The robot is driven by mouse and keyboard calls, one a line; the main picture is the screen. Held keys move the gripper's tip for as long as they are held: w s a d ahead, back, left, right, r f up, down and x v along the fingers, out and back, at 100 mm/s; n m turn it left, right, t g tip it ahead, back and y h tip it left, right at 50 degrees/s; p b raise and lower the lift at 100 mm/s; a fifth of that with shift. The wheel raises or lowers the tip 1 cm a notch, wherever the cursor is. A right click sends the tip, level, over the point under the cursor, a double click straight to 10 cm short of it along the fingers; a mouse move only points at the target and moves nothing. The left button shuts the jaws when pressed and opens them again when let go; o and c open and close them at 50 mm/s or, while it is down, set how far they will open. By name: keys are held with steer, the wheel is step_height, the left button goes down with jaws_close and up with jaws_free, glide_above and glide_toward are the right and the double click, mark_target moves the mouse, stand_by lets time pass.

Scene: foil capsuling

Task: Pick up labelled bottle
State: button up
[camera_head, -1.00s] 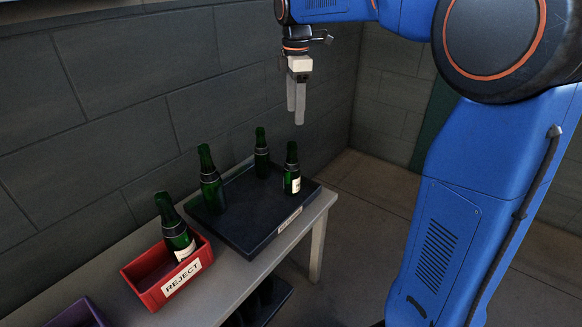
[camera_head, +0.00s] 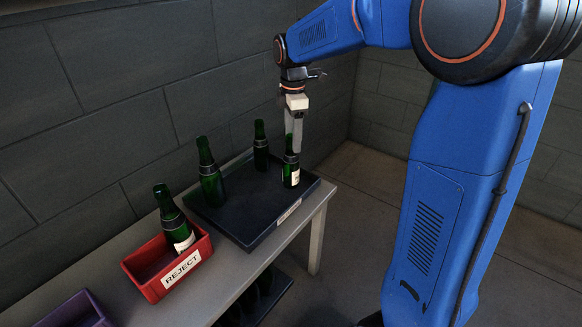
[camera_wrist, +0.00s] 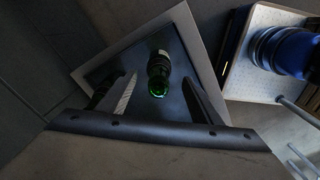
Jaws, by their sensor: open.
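The labelled bottle (camera_head: 291,170) is green with a white label and stands upright near the right end of the dark tray (camera_head: 240,236). My gripper (camera_head: 295,150) points down at the bottle's top and overlaps its neck in the head view. In the wrist view the bottle (camera_wrist: 158,78) lies between my two open fingers (camera_wrist: 158,95), with a gap on each side. Nothing is held. Two other green bottles stand on the tray, one at the back (camera_head: 260,146) and one at the left (camera_head: 209,175); I see no label on them.
A red bin (camera_head: 150,284) marked REJECT stands left of the tray and holds a green bottle (camera_head: 174,222) with a white label. A purple bin (camera_head: 72,312) is at the lower left. A grey wall (camera_head: 110,110) runs behind the table (camera_head: 235,272).

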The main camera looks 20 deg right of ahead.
mark_target(291, 149)
steer(key=shift+w+a+f, duration=0.1)
steer(key=shift+a+f, duration=0.05)
steer(key=shift+f, duration=1.15)
steer(key=shift+a+f, duration=0.15)
steer(key=shift+f, duration=1.1)
jaws_close()
steer(key=shift+r, duration=0.1)
